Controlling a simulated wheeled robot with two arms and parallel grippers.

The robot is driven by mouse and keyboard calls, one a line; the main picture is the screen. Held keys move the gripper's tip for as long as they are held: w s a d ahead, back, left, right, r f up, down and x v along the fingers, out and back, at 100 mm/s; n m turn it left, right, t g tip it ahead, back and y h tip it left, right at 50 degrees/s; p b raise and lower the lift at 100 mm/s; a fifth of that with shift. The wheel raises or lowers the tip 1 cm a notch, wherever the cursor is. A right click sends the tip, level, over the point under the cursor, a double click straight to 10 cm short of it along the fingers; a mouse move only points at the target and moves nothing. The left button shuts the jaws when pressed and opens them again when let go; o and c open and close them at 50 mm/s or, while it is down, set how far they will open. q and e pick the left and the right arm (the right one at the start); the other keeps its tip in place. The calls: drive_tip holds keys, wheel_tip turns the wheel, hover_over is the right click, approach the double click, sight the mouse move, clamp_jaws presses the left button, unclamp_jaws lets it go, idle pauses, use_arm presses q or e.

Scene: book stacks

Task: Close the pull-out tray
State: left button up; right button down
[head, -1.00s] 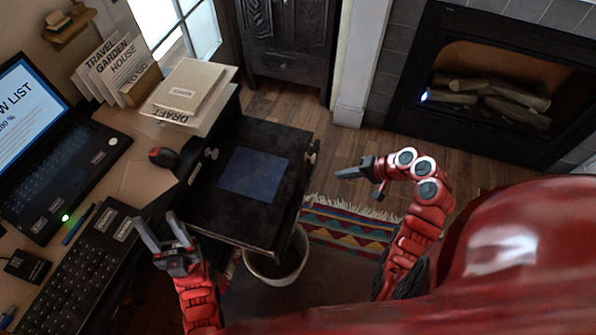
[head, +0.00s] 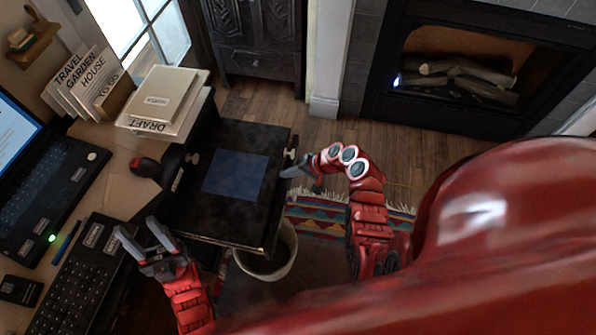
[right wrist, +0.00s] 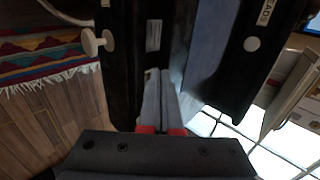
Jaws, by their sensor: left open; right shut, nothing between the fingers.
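The pull-out tray (head: 205,218) is black, with a blue rectangle (head: 236,174) on its surface, and stands out from the desk toward the right. A pale knob (head: 290,154) is on its outer front; a knob also shows in the right wrist view (right wrist: 92,43). My right gripper (head: 284,172) is shut and empty, its fingertips at the tray's outer front edge near the knob; I cannot tell if they touch. In the right wrist view its fingers (right wrist: 158,85) point at the tray. My left gripper (head: 140,236) is open and empty over the desk's near edge, left of the tray.
A bin (head: 268,262) stands on the floor below the tray's near corner. A rug (head: 320,222) lies on the floor at right.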

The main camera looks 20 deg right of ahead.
drive_tip(key=shift+w+a, duration=0.1)
drive_tip(key=shift+a, duration=0.05)
drive_tip(key=b, duration=0.2)
approach(208, 161)
drive_tip(key=s+d+f, duration=0.2)
drive_tip(key=d+f, duration=0.1)
drive_tip(key=s+d+f, duration=0.1)
drive_tip(key=f, duration=0.1)
drive_tip(key=shift+s+d+f, duration=0.15)
drive_tip(key=shift+s+f, duration=0.1)
drive_tip(key=shift+s, duration=0.05)
drive_tip(key=w+a+b, duration=0.1)
drive_tip(key=w+a, duration=0.1)
drive_tip(key=a, duration=0.1)
drive_tip(key=w+a+b, duration=0.4)
drive_tip(key=a, duration=0.1)
drive_tip(key=shift+a, duration=0.3)
drive_tip(key=shift+w+a+r+b, duration=0.15)
drive_tip(key=shift+w+a+b, duration=0.1)
drive_tip(key=shift+a+b, duration=0.1)
